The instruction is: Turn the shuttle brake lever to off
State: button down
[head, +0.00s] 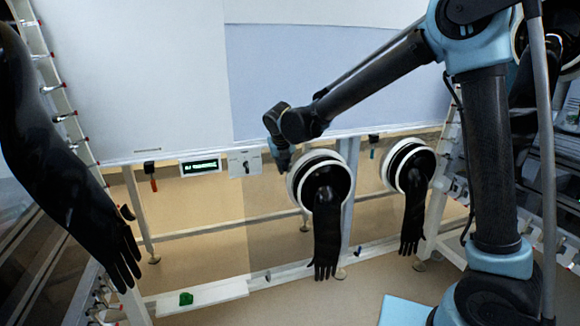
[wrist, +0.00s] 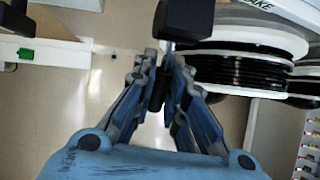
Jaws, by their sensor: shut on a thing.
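A black lever (wrist: 186,18) with a blocky end shows at the top of the wrist view, its narrower part running down between my fingers. My gripper (wrist: 165,65) is shut on that narrower part. A label ending in "AKE" shows on the white panel beside it. In the head view my gripper (head: 283,158) is at the lower edge of the panel, just left of a glove port; the lever is hidden there behind my arm and gripper. Whether the lever stands at off cannot be read.
A white glove port (head: 297,180) with a hanging black glove (head: 327,230) is close on the right, with a second port (head: 392,165) beyond. A switch plate (head: 245,162) and green display (head: 200,164) are to the left. A large black glove (head: 60,150) hangs far left.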

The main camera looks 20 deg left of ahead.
jog(key=shift+w+r, duration=0.1)
jog(key=shift+r, duration=0.05)
jog(key=c, duration=1.8)
grip_release()
jog(key=shift+c, duration=0.2)
jog(key=shift+o, duration=1.3)
jog(key=v, duration=1.2)
